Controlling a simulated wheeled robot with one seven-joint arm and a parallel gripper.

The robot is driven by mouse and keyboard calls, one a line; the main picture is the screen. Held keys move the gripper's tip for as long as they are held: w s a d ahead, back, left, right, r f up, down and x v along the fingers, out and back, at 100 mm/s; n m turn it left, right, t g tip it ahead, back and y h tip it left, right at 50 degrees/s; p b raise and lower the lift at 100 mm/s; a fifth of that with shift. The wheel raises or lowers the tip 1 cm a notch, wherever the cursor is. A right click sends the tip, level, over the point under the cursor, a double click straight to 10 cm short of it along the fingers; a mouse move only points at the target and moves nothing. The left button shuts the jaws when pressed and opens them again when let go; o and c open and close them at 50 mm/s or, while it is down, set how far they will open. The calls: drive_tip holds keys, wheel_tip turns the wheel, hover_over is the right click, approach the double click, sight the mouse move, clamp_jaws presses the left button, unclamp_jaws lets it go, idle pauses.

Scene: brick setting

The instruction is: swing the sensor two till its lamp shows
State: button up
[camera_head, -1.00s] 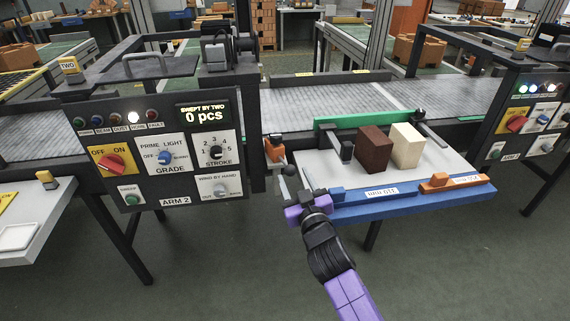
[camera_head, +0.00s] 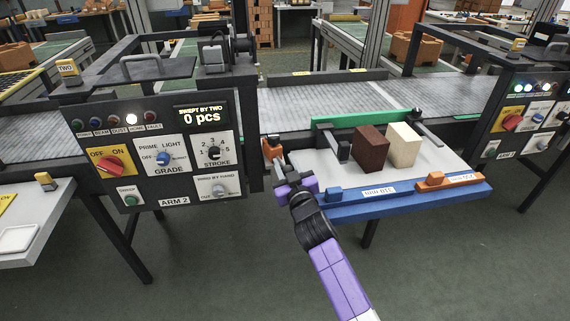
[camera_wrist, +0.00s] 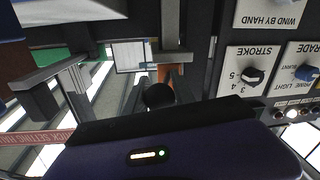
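The orange sensor (camera_head: 271,148) sits at the right side of the ARM 2 panel (camera_head: 160,150), beside the belt. The wrist view shows its orange part (camera_wrist: 172,74) behind a dark round knob (camera_wrist: 158,96). My gripper (camera_head: 281,163) reaches up to the sensor's near side. Its fingers overlap the knob, and whether they touch or hold it is unclear. In the panel's lamp row, the lamp labelled HOME (camera_head: 131,119) glows white. The BEAM lamp (camera_head: 97,122) looks dark. The display reads "SWEPT BY TWO 0 pcs".
A dark brown block (camera_head: 370,150) and a cream block (camera_head: 404,146) stand on the pale table right of my gripper. A green bar (camera_head: 365,119) runs behind them, with a blue ledge (camera_head: 400,197) in front. A second panel (camera_head: 528,115) stands at the far right.

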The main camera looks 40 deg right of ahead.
clamp_jaws()
idle(1.1)
